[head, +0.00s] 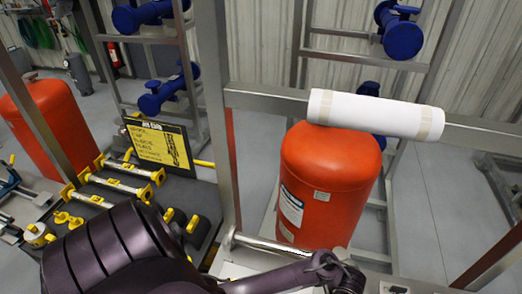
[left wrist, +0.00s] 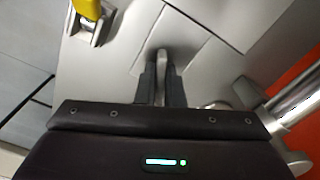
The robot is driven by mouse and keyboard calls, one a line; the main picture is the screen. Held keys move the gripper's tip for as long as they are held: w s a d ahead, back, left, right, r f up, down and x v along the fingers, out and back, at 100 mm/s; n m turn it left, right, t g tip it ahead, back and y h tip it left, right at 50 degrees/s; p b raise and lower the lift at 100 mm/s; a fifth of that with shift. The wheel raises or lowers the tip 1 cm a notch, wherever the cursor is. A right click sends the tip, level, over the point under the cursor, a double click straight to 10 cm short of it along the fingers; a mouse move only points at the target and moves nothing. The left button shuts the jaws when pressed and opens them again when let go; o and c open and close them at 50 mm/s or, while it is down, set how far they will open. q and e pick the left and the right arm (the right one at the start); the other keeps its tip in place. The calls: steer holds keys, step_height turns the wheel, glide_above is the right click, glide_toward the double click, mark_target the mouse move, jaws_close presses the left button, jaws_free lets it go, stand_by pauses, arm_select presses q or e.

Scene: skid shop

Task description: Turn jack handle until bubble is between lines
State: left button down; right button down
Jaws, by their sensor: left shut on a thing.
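In the left wrist view my left gripper (left wrist: 162,88) is shut on a narrow grey upright piece (left wrist: 162,60), which looks like the jack handle. Its two dark fingers press on both sides of it, and the lower part is hidden between them. Pale grey metal plates lie behind it. In the head view my dark left arm comes in from the lower left and reaches the bottom centre; the fingers and the held piece cannot be made out there. I cannot make out a bubble or its lines in either view. My right gripper is not in view.
An orange tank (head: 328,190) stands behind a metal frame rail (head: 465,135), with a white roll (head: 375,114) on the rail. A second orange tank (head: 45,120) is at left. A black-and-yellow sign (head: 158,143) and yellow-ended bars (head: 115,187) sit left of a metal post (head: 215,90).

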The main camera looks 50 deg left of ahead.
arm_select(q)
steer(key=shift+f, duration=0.1)
steer(key=m, duration=0.3)
steer(key=shift+s, duration=0.1)
steer(key=shift+m, duration=0.3)
steer(key=shift+m, duration=0.4)
steer(key=c, duration=1.5)
jaws_free()
steer(key=shift+c, duration=0.2)
steer(key=shift+w+d+r, duration=0.1)
steer(key=shift+r, duration=1.45)
steer(key=shift+w+r, duration=0.1)
steer(key=shift+r, duration=1.45)
steer(key=shift+s+r, duration=0.1)
steer(key=shift+r, duration=0.35)
